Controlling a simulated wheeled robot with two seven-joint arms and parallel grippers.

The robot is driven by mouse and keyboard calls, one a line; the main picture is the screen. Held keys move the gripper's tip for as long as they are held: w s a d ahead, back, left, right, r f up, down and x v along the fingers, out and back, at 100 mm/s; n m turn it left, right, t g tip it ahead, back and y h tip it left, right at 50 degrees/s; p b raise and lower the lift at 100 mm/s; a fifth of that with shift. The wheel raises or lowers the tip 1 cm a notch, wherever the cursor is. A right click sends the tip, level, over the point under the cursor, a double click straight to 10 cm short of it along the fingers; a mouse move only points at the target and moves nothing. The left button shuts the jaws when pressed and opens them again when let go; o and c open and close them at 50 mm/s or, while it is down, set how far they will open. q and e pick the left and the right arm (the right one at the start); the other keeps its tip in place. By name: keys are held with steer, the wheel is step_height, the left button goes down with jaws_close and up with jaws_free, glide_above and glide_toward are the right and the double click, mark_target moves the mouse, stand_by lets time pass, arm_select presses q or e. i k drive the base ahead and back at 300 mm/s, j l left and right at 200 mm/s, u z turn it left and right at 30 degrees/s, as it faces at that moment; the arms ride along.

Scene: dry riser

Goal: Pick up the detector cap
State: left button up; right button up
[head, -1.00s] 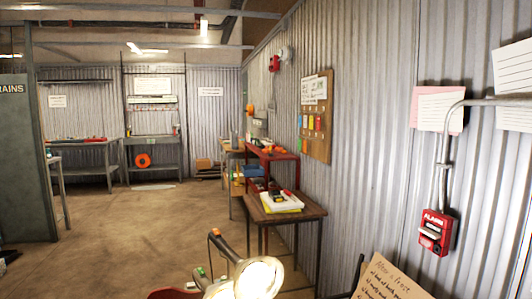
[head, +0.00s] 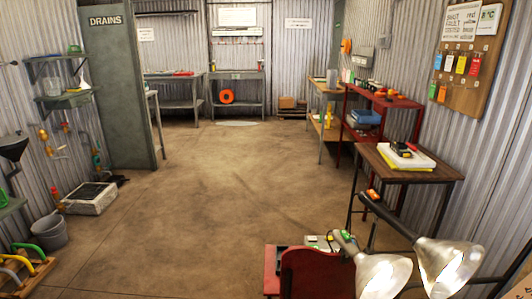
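I cannot pick out the detector cap for certain in the head view. Small items that are hard to tell apart lie on the wooden table (head: 425,176) at the right and on the red shelf unit (head: 385,102) behind it. On the wooden table a dark handheld device with a red part (head: 402,149) rests on a white and yellow pad (head: 410,160). Neither of my grippers is in view.
Two lit lamps (head: 447,262) and a red stand or chair (head: 317,272) fill the near bottom right. A green DRAINS partition (head: 122,90), a grey bucket (head: 48,232) and a pale floor box (head: 90,198) stand left. The middle floor is open.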

mark_target(379, 94)
steer(key=i+j+u, duration=0.6)
steer(key=i, duration=0.35)
steer(key=i+u, duration=0.3)
steer(key=i, duration=0.2)
steer(key=i+z, duration=0.3)
steer(key=i, duration=0.35)
steer(key=i+z, duration=0.3)
steer(key=i, duration=0.35)
steer(key=i+j+z, duration=0.3)
steer(key=i, duration=0.3)
steer(key=i+l+z, duration=0.4)
steer(key=i, duration=0.2)
steer(key=i+z, duration=0.35)
steer(key=i, duration=0.25)
steer(key=i+z, duration=0.4)
steer(key=i, duration=0.25)
steer(key=i+j+z, duration=0.35)
steer(key=i, duration=0.25)
steer(key=i+z, duration=0.15)
steer(key=i, duration=0.3)
steer(key=i+z, duration=0.2)
steer(key=i, duration=0.25)
steer(key=i+j+z, duration=0.15)
steer(key=i, duration=0.3)
steer(key=i+j+z, duration=0.2)
steer(key=i, duration=0.25)
